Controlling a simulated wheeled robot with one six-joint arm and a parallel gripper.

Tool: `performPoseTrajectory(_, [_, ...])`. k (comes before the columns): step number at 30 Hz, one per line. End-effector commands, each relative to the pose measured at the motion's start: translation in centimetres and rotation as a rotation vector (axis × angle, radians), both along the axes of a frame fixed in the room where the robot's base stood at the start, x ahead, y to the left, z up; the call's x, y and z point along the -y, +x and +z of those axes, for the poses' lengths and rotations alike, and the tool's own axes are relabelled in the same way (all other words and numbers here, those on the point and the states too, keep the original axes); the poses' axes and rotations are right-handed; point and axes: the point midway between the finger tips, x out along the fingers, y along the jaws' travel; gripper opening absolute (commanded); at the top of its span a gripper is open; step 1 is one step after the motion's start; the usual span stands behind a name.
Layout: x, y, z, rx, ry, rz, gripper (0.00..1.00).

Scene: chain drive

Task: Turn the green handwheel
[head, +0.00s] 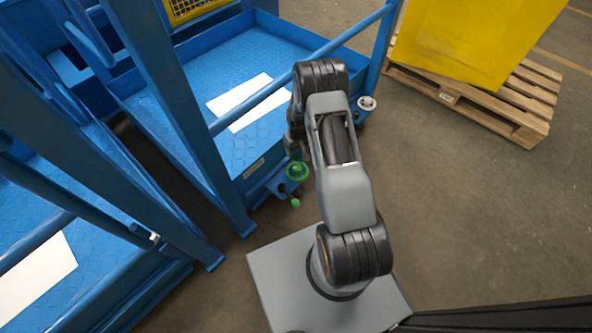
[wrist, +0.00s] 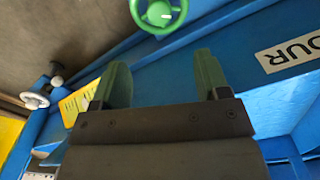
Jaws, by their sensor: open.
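The green handwheel (head: 297,171) is mounted low at the near corner of the blue platform, with a small green knob below it in the head view. In the head view my gripper is mostly hidden behind my arm.
A white handwheel (head: 366,103) sits at the platform's far corner and also shows in the wrist view (wrist: 35,100). Blue rails and posts (head: 190,100) stand to the left. A wooden pallet (head: 480,105) carries a yellow box (head: 470,45).

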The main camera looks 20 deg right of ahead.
Motion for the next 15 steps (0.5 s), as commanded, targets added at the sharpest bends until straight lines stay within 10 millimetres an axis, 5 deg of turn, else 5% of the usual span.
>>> performPoseTrajectory(15, [0.1, -0.2, -9.7, -0.005, 0.001, -0.001, 0.69])
